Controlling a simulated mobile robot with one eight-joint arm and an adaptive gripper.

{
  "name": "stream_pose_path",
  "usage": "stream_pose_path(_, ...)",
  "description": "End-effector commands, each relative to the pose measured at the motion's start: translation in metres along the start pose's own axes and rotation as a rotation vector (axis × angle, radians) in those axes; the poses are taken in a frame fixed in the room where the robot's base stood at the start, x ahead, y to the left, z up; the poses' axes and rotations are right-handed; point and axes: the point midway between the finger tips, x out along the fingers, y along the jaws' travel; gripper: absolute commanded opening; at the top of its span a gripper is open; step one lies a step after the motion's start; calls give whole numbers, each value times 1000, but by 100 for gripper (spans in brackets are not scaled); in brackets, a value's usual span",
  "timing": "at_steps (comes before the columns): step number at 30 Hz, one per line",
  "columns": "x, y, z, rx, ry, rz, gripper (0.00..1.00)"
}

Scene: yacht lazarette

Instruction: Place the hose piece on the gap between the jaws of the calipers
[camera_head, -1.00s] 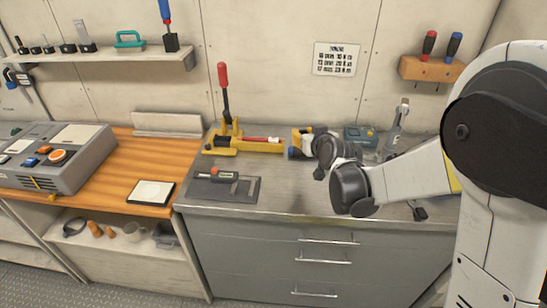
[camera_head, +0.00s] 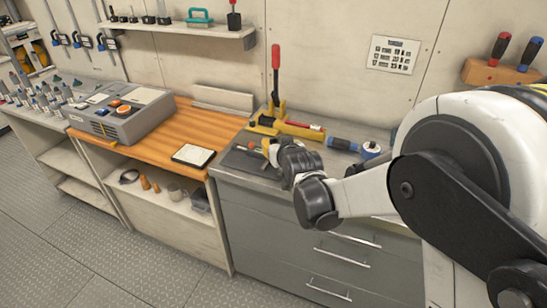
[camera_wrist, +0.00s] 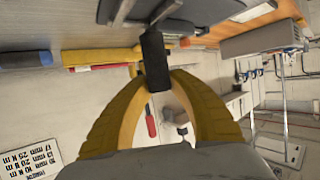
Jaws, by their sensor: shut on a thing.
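The hose piece (camera_wrist: 155,62) is a short black cylinder in the wrist view. My gripper (camera_wrist: 158,82) is shut on it with its two yellow fingers. The calipers (camera_wrist: 122,14) show at the top of the wrist view as grey metal beside a dark body, close to the hose piece's far end. I cannot tell whether they touch. In the head view the calipers (camera_head: 241,161) lie flat on the grey worktop, partly hidden by my wrist. My gripper (camera_head: 270,149) is over their right part there. The hose piece cannot be made out in the head view.
A yellow tool with a red-handled lever (camera_head: 276,75) stands just behind the calipers. A blue-handled tool (camera_head: 343,144) lies to the right. A white-topped pad (camera_head: 193,155) and a grey control box (camera_head: 122,112) sit on the wooden top to the left.

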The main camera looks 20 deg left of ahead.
Motion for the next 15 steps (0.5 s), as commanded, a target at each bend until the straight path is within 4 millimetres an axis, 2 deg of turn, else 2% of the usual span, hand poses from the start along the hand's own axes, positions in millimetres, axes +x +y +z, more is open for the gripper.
stream_pose_path(5,7,-4,10,1,0,0,3)
stream_pose_path(11,19,-3,38,1,0,0,3)
stream_pose_path(15,18,-3,38,1,0,0,3)
